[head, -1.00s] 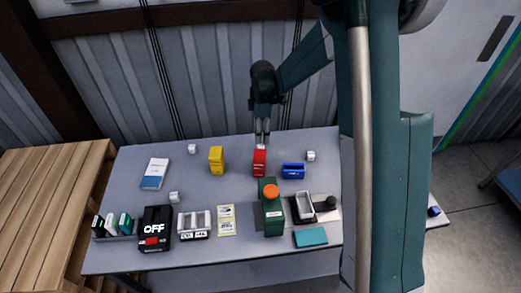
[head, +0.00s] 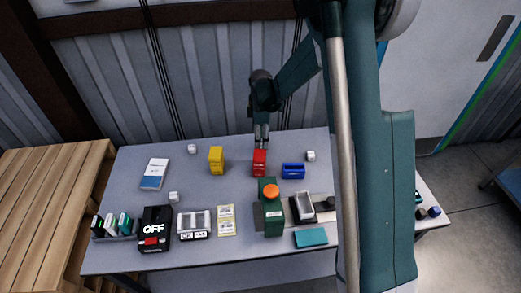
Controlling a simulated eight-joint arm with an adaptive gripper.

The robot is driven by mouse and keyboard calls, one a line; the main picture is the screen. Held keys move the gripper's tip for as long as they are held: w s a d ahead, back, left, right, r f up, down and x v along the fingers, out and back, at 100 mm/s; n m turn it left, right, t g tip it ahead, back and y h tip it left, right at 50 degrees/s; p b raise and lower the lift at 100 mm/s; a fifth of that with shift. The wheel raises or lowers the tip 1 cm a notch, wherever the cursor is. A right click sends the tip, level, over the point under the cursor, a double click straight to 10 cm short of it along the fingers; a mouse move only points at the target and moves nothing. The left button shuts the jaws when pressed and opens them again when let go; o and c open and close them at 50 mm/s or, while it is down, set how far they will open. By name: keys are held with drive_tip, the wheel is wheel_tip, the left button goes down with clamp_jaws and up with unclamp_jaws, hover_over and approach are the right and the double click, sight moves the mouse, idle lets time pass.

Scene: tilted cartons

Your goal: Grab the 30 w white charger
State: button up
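Three small white cube-shaped blocks that look like chargers stand on the grey table (head: 130,215): one at the back left (head: 192,148), one nearer the front left (head: 174,196), and one at the back right (head: 310,156). Their wattage markings are too small to read. My gripper (head: 261,146) points down at the back middle of the table, just above or behind the red carton (head: 260,163). Its fingertips look close together, and whether they hold anything is hidden or too small to tell.
A yellow carton (head: 216,160) and a blue open bin (head: 293,171) stand either side of the red carton. A green container with an orange cap (head: 272,212), a black OFF box (head: 155,229) and a teal block (head: 311,236) are in front. My arm hides the table's right part.

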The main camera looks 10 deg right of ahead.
drive_tip(key=shift+f, duration=0.1)
drive_tip(key=shift+w+f+b, duration=0.2)
drive_tip(key=shift+f+b, duration=0.35)
drive_tip(key=shift+f, duration=2.05)
drive_tip(key=c, duration=1)
